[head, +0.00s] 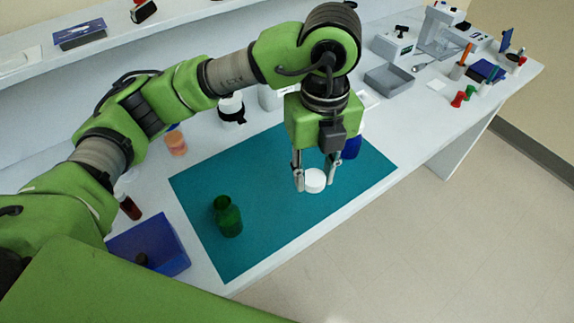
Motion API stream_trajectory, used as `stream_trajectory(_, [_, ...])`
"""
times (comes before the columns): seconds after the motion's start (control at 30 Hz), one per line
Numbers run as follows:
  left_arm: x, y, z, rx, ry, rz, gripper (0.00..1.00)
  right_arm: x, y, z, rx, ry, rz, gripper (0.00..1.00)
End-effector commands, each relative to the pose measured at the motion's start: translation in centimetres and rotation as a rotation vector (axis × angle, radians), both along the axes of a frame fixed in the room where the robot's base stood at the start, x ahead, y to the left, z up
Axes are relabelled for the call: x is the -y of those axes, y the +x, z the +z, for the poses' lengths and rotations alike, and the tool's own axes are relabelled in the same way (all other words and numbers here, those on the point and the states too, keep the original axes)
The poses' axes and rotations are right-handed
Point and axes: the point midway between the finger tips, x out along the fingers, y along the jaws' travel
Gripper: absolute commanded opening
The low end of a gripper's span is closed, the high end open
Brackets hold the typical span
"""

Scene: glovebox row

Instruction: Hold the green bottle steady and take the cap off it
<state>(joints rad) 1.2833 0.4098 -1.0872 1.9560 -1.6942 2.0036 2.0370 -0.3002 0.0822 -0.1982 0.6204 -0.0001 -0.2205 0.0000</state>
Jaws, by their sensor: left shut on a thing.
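The green bottle (229,217) stands on the left part of the teal mat (262,245). Its neck opening shows uncovered, with no cap on it. My left gripper (315,177) points down over the right part of the mat, well to the right of the bottle. It is shut on a round white cap (315,182), held between its two fingertips. Any gap between the cap and the mat is hard to judge. My right gripper is not in view, and nothing holds the bottle.
A blue bin (165,243) with a small dark object inside is left of the mat. A dark-red bottle (129,207) and an orange jar (176,144) stand nearby. A blue object (351,147) is behind the gripper. A grey tray (389,79) is at the back right.

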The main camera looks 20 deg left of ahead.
Motion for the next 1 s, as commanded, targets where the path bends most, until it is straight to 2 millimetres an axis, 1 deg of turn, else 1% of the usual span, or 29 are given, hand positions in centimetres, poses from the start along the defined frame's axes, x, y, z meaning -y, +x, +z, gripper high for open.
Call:
stream_trajectory(0.07, [0.2,0.0,0.1,-0.002,-0.001,0.05,0.03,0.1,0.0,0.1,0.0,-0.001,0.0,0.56])
stream_trajectory(0.17, [-0.1,0.6,-0.1,-0.005,-0.002,0.081,0.03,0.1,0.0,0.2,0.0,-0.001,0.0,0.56])
stream_trajectory(0.27, [-1.1,2.1,-1.0,-0.007,0.0,0.09,0.03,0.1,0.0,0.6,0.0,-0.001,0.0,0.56])
stream_trajectory(0.53, [-4.5,7.8,-4.1,-0.009,-0.001,0.088,0.03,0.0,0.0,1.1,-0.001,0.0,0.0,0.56])
stream_trajectory(0.7, [-5.8,10.0,-7.0,-0.008,0.001,0.085,0.03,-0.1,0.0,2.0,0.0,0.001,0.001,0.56])
stream_trajectory(0.8, [-6.3,10.8,-8.2,-0.005,0.0,0.082,0.03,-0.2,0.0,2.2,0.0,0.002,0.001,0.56])
stream_trajectory(1.0, [-6.8,11.8,-9.5,-0.003,0.0,0.081,0.03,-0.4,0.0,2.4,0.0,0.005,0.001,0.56])
